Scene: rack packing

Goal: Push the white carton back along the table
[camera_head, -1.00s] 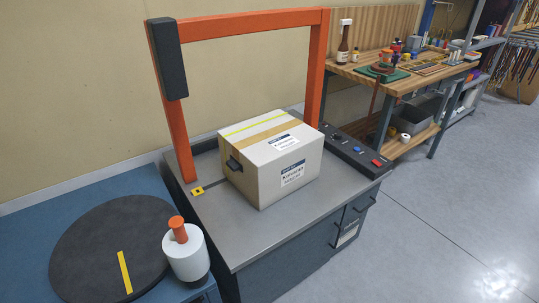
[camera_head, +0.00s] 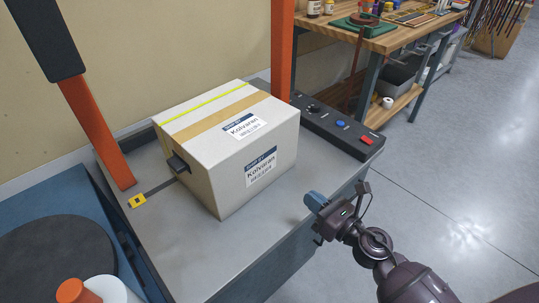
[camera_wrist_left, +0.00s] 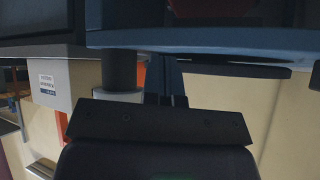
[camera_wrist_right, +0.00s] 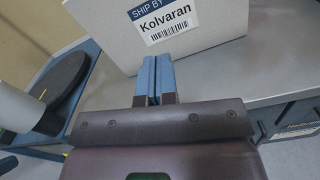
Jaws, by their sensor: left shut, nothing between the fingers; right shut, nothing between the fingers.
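The white carton (camera_head: 228,150) stands upright on the grey table (camera_head: 188,235). It has tan tape, a yellow-green strip, Kolvaran labels and a dark handle on its left side. My right gripper (camera_head: 311,201) is shut and empty, in front of the carton and to its right, apart from it. In the right wrist view the shut blue fingers (camera_wrist_right: 155,62) point toward the carton's labelled face (camera_wrist_right: 190,30). My left gripper is out of the head view. In the left wrist view its fingers (camera_wrist_left: 165,75) look shut and empty, and the carton (camera_wrist_left: 55,88) shows at the left.
An orange frame (camera_head: 97,135) rises around the back of the table. A control box (camera_head: 335,127) with a red button lies along the right edge. A yellow marker (camera_head: 137,201) sits left of the carton. A black disc (camera_head: 50,262) and a white roll stand at the lower left.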

